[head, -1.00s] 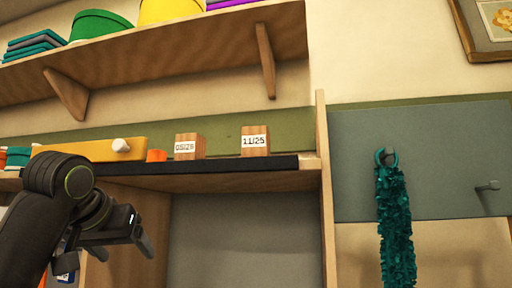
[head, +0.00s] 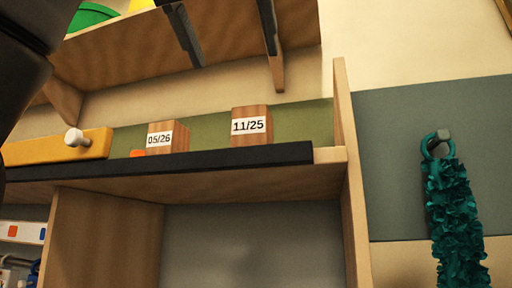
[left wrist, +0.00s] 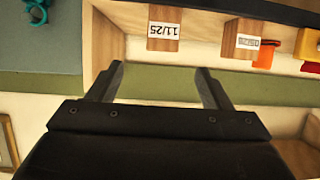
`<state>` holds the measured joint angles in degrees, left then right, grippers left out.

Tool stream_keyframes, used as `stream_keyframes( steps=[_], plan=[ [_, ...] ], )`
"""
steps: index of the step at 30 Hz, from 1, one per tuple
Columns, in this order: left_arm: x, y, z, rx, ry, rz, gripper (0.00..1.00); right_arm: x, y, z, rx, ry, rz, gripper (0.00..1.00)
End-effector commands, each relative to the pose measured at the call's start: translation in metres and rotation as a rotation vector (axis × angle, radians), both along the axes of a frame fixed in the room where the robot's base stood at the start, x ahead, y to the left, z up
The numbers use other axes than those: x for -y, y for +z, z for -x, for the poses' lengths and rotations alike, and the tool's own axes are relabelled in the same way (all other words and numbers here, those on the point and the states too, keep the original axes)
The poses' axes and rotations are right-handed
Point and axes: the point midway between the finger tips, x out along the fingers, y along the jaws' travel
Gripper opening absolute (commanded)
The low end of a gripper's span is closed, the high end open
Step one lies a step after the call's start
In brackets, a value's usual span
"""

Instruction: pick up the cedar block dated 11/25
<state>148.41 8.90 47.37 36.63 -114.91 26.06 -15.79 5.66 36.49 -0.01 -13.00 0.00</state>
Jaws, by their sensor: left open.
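The cedar block dated 11/25 (head: 250,118) stands upright on the shelf near its right end, its white label facing me. It also shows upside down in the left wrist view (left wrist: 164,28), just beyond the gap between my fingers. A similar block labelled 05/26 (head: 166,137) stands to its left, apart from it. My left gripper (head: 238,60) is open and empty. In the head view its two dark fingers come down from the top edge, above the blocks. Both fingers also show in the left wrist view (left wrist: 160,70). My right gripper is out of view.
The shelf has a black front edge (head: 200,161) and an upright wooden side panel (head: 350,170) at right. A yellow box with a pale knob (head: 50,148) and a small orange item (head: 137,153) sit left. An upper shelf (head: 120,50) overhangs. A teal garland (head: 455,215) hangs right.

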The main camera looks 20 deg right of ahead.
Motion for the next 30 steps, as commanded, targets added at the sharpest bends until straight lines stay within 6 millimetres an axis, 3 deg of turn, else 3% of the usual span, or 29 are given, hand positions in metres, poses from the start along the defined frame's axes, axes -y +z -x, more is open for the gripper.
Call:
stream_keyframes(
  steps=[10,20,30],
  plan=[
    [0.028,-0.018,-0.046,-0.002,-0.003,-0.002,0.73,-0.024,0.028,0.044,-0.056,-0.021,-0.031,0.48],
    [0.050,-0.035,-0.081,-0.001,-0.003,-0.002,0.73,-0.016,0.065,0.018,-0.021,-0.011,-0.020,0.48],
    [0.056,-0.045,-0.094,0.000,0.000,0.000,0.73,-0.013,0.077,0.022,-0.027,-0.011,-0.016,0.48]
  ],
)
